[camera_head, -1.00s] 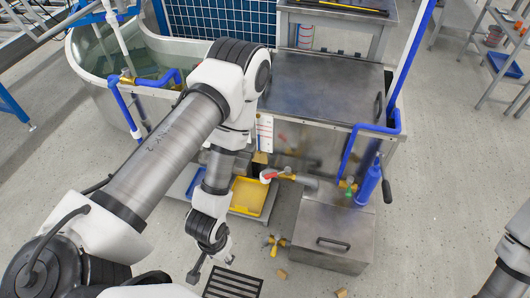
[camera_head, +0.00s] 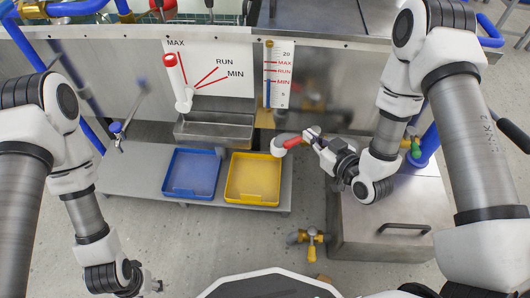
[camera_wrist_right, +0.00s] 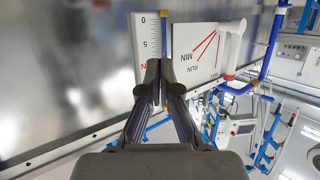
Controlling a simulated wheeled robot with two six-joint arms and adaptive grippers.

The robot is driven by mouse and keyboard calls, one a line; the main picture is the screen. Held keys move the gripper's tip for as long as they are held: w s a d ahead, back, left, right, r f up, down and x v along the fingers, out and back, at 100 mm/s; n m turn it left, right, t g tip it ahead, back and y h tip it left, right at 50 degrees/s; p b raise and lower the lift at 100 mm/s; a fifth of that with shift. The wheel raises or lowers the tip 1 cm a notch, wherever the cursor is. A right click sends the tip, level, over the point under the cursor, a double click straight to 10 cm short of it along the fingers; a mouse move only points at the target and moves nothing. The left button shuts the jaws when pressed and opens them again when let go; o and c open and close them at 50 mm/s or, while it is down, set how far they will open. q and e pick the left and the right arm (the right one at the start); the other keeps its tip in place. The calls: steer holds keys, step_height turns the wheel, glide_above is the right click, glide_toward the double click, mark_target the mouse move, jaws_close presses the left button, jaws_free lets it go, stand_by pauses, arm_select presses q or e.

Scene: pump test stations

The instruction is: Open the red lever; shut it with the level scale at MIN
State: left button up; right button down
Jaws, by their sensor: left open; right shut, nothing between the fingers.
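The valve's red lever (camera_head: 292,142) sits on a pipe fitting beside the steel box. My right gripper (camera_head: 313,134) is shut with its fingertips at the lever's right end; contact is unclear. In the right wrist view my right gripper (camera_wrist_right: 160,84) has its fingers together with nothing between them. My left gripper (camera_head: 155,286) is open, low at the left over the floor.
A white-and-red tap handle (camera_head: 172,68) stands by a dial plate (camera_head: 215,60) marked MAX, RUN, MIN, near the MAX line. Below are a steel trough (camera_head: 212,130), a blue tray (camera_head: 192,172) and a yellow tray (camera_head: 252,178). A steel box (camera_head: 385,220) stands at right.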

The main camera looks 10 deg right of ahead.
mark_target(297, 142)
steer(key=w+f+b, duration=0.2)
steer(key=w+a+f+b, duration=0.1)
steer(key=w+f+b, duration=0.1)
steer(key=f+b, duration=0.1)
steer(key=w+f+b, duration=0.2)
steer(key=shift+w+a+f+b, duration=0.3)
steer(key=shift+w+f+b, duration=0.1)
arm_select(q)
step_height(297, 142, down, 9)
steer(key=shift+d+f, duration=0.15)
arm_select(e)
steer(key=shift+s+r, duration=0.1)
steer(key=shift+p, duration=0.3)
arm_select(q)
steer(key=shift+r, duration=0.35)
arm_select(e)
steer(key=shift+s+d+n+y, duration=0.15)
steer(key=shift+n+y, duration=0.15)
steer(key=shift+y, duration=0.2)
